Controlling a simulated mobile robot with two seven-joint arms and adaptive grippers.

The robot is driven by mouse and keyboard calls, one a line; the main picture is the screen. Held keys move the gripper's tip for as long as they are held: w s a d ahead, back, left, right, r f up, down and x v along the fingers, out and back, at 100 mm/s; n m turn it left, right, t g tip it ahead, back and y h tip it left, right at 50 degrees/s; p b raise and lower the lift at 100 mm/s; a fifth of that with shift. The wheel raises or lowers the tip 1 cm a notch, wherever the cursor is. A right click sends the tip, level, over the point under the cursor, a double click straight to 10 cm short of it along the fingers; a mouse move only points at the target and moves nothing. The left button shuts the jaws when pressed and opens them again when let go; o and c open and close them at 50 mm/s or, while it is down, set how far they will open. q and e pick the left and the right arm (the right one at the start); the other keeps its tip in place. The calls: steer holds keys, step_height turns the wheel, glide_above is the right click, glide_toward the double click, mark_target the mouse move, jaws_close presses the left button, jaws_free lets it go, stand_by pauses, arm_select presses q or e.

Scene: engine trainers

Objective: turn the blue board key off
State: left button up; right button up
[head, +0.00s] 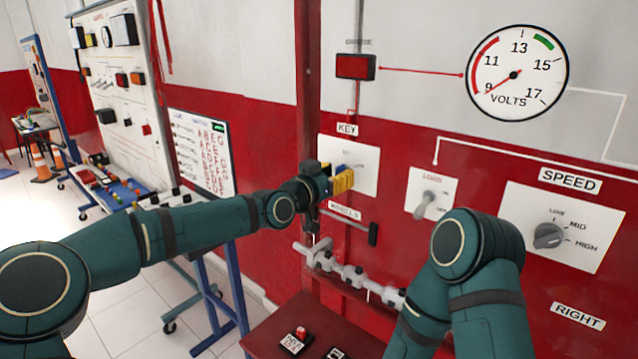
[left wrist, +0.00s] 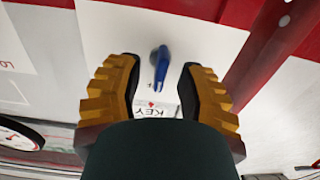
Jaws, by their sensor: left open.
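The blue key (left wrist: 160,66) sticks out of a white plate that also shows in the head view (head: 366,158). In the left wrist view it stands between my fingertips, with a gap on both sides. The KEY label (left wrist: 155,110) appears upside down near it; it also shows above the plate in the head view (head: 347,129). My left gripper (head: 342,180), with yellow fingers, is open in front of this plate and hides most of the key in the head view. The gripper also fills the sides of the left wrist view (left wrist: 158,88). My right gripper is out of view.
Below the left gripper are a black-ended handle (head: 373,234) and a row of grey fittings (head: 352,275).

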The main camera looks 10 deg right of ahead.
arm_select(q)
steer(key=v, duration=1.1)
steer(key=shift+s, duration=0.1)
steer(key=s+a+f+n+g+y, duration=0.1)
steer(key=s+a+f+n+y, duration=0.15)
steer(key=f, duration=0.75)
steer(key=s+a+f+n+g+y, duration=0.1)
steer(key=s+a+f+n+g, duration=0.15)
steer(key=f, duration=0.75)
steer(key=s+a+f+n+g+y, duration=0.1)
steer(key=s+a+f+y, duration=0.15)
steer(key=f, duration=0.65)
steer(key=s+a+f+n+g+y, duration=0.2)
steer(key=s+a+f+n, duration=0.1)
steer(key=s+a+f, duration=0.3)
steer(key=s+a+f+n+g+y, duration=0.2)
steer(key=s+a+f, duration=0.4)
steer(key=s+f, duration=0.5)
steer(key=s+g, duration=0.1)
steer(key=s, duration=0.2)
steer(key=shift+a+n, duration=0.4)
